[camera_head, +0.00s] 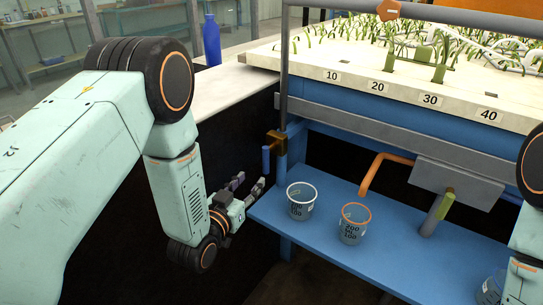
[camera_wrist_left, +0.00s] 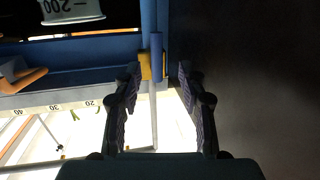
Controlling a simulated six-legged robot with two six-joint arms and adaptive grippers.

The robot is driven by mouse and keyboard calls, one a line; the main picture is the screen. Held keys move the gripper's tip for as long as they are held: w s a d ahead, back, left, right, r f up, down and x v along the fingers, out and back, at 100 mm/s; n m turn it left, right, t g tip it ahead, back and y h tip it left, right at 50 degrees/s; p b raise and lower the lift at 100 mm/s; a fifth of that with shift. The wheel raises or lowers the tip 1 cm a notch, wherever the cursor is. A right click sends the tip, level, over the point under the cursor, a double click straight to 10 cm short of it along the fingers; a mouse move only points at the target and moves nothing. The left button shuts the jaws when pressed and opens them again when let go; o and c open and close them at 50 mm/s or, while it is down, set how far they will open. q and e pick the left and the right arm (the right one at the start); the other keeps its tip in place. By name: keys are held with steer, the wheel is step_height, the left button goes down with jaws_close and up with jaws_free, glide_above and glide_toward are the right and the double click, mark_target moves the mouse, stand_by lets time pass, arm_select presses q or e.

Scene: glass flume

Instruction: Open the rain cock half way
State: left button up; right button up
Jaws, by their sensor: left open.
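The rain cock is a brass valve body (camera_head: 277,141) on the grey upright pipe at the left front of the bench, with a blue lever (camera_head: 266,159) hanging down beside it. In the left wrist view, which is upside down, the brass body (camera_wrist_left: 146,66) and blue lever (camera_wrist_left: 157,55) show just beyond my fingertips. My left gripper (camera_head: 248,184) is open and empty, just below and left of the lever. In the wrist view, my left gripper (camera_wrist_left: 160,78) has its fingers apart, with the lever between them in the picture and no visible contact. My right gripper is out of view.
A blue shelf (camera_head: 390,245) holds a clear beaker (camera_head: 301,201) and an orange-rimmed beaker (camera_head: 353,224), close right of my left gripper. An orange spout (camera_head: 372,174) is above them. A blue bottle (camera_head: 211,42) stands on the ledge behind. Dark space lies left of the shelf.

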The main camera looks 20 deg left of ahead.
mark_target(264, 159)
arm_select(q)
steer(key=shift+t, duration=0.5)
steer(key=w, duration=0.2)
steer(key=w+d+r+b, duration=0.1)
steer(key=w, duration=0.3)
steer(key=shift+w+d+r+b, duration=0.25)
steer(key=shift+d+r+b, duration=0.05)
steer(key=shift+d+r, duration=0.05)
steer(key=shift+w, duration=0.35)
steer(key=shift+w+r, duration=0.15)
steer(key=shift+w, duration=0.05)
steer(key=shift+w, duration=0.15)
steer(key=shift+c, duration=0.3)
jaws_close()
